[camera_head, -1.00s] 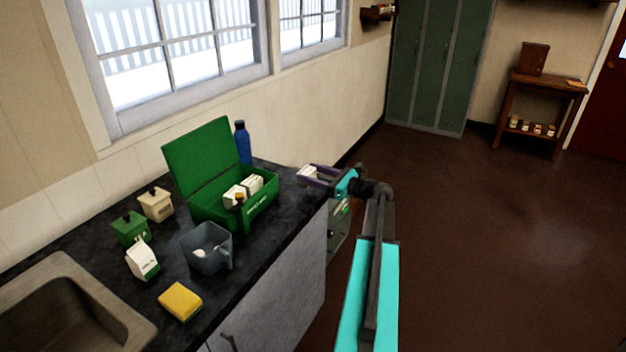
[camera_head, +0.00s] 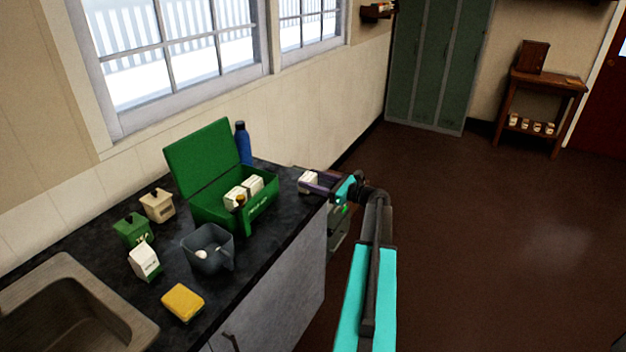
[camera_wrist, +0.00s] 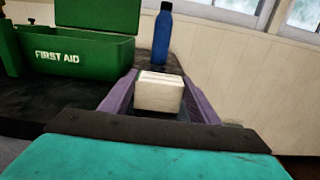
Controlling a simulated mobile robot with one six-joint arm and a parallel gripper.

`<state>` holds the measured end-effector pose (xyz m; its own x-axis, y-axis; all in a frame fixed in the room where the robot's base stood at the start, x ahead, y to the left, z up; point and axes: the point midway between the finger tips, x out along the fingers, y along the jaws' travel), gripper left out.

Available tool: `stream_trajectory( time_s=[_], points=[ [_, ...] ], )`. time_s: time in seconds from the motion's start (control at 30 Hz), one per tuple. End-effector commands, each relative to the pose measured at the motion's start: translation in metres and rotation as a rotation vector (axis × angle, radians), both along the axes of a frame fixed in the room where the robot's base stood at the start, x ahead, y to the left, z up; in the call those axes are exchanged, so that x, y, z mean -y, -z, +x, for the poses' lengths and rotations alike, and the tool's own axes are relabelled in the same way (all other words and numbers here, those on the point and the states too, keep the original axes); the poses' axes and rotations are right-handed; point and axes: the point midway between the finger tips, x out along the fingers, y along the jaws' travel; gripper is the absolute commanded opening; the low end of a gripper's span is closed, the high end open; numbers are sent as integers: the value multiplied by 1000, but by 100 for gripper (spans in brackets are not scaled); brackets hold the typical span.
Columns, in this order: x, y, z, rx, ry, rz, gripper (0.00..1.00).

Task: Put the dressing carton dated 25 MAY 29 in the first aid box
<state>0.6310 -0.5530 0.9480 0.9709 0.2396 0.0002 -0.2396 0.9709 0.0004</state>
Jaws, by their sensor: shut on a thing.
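The green first aid box (camera_head: 207,209) stands on the dark counter with its lid (camera_head: 203,158) up. Two white cartons (camera_head: 255,184) and a yellow-topped item show inside it. My gripper (camera_head: 314,182) is shut on a white carton (camera_head: 307,181), just right of the box at the counter's end. In the wrist view the held carton (camera_wrist: 159,93) sits between the two purple fingers, with the first aid box (camera_wrist: 85,57) to its left. No date can be read on any carton.
A blue bottle (camera_head: 242,142) stands behind the box.

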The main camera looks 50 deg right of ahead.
Motion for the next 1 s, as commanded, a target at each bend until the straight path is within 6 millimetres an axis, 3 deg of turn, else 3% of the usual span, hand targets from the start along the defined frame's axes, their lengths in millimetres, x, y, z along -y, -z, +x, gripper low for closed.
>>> stream_trajectory(
  time_s=[0.3, 0.33, 0.43, 1.0],
  points=[
    [0, 4, 0, 0, 0, 0, 34],
    [0, 4, 0, 0, 0, 0, 60],
    [0, 4, 0, 0, 0, 0, 74],
    [-1, 4, 0, 0, -1, 0, 74]
  ],
)
